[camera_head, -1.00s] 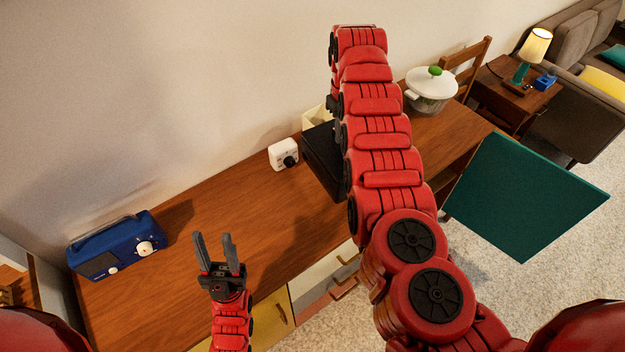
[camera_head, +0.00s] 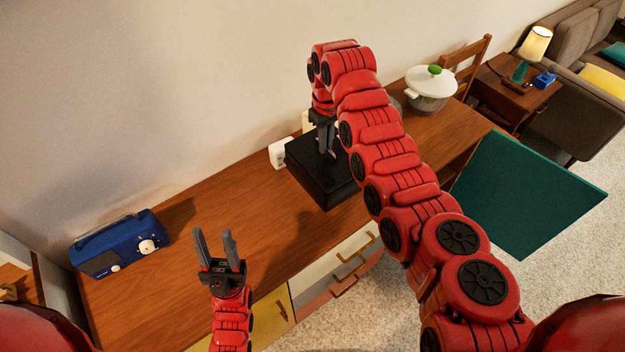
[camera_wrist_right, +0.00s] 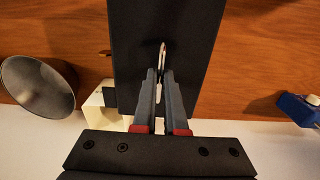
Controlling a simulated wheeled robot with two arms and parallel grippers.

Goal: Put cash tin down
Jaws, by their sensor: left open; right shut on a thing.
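The cash tin (camera_head: 322,184) is a flat black box. In the head view it is over the back middle of the wooden hutch top, and a shadow lies on the wood in front of it. My right gripper (camera_head: 328,152) points down at the tin's top and is shut on its handle. In the right wrist view the fingers (camera_wrist_right: 160,92) close around a thin metal handle (camera_wrist_right: 162,55) on the black tin (camera_wrist_right: 186,30). Whether the tin touches the wood is hard to tell. My left gripper (camera_head: 219,246) is open and empty above the hutch's front left.
A blue radio (camera_head: 118,243) stands at the left end of the hutch top (camera_head: 200,225). A white device (camera_head: 281,153) is close behind the tin. A white pot (camera_head: 431,88) with a green knob stands further right. The wood between radio and tin is clear.

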